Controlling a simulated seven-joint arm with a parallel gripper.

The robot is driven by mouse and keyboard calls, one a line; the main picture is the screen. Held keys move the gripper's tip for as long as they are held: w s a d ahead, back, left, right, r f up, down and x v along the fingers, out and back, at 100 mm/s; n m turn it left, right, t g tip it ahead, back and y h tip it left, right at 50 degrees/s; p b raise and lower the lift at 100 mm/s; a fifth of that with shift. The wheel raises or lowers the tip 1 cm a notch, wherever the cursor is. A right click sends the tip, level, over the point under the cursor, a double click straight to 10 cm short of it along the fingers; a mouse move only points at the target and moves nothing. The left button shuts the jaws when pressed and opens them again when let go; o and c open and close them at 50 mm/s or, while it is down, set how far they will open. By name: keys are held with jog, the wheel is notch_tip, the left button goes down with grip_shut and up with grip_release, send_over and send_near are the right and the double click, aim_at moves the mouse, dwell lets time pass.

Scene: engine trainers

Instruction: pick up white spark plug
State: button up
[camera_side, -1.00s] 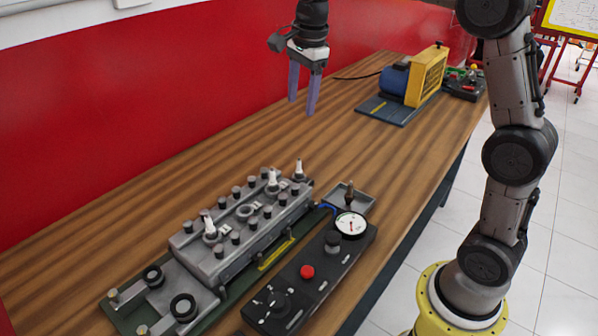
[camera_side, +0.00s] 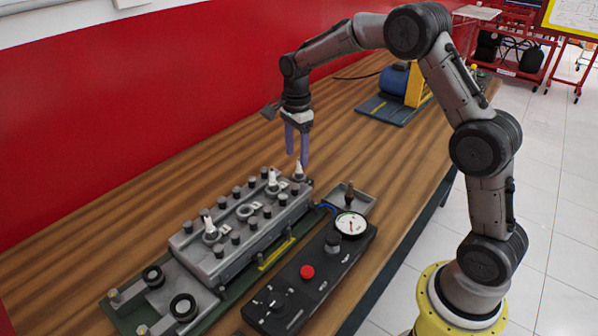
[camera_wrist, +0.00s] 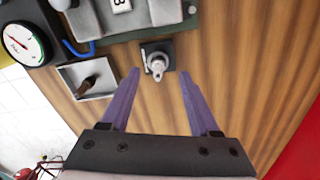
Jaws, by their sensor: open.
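A white spark plug (camera_side: 299,169) stands upright at the far end of the engine block, on a small dark square holder. In the wrist view this white plug (camera_wrist: 157,65) shows between and just beyond my fingertips. Two more white plugs, one nearer (camera_side: 209,226) and one in the middle (camera_side: 272,180), stand in the engine block (camera_side: 240,225). My gripper (camera_side: 297,156) is open and points down, above and close to the far-end plug. In the wrist view my gripper (camera_wrist: 159,73) has empty, spread purple fingers. Any contact with the plug cannot be told.
Beside the block lies a black control panel (camera_side: 322,262) with a gauge (camera_side: 350,224) and red button. A blue and yellow machine (camera_side: 420,84) stands farther back. The wooden table between is clear.

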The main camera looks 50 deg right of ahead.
aim_at(299, 171)
jog(key=shift+s+d+f, duration=0.1)
jog(key=shift+d+f, duration=0.05)
jog(key=shift+f, duration=1.15)
jog(key=shift+s+d+f, duration=0.1)
jog(key=shift+d+f, duration=0.05)
jog(key=shift+f, duration=1.15)
grip_shut()
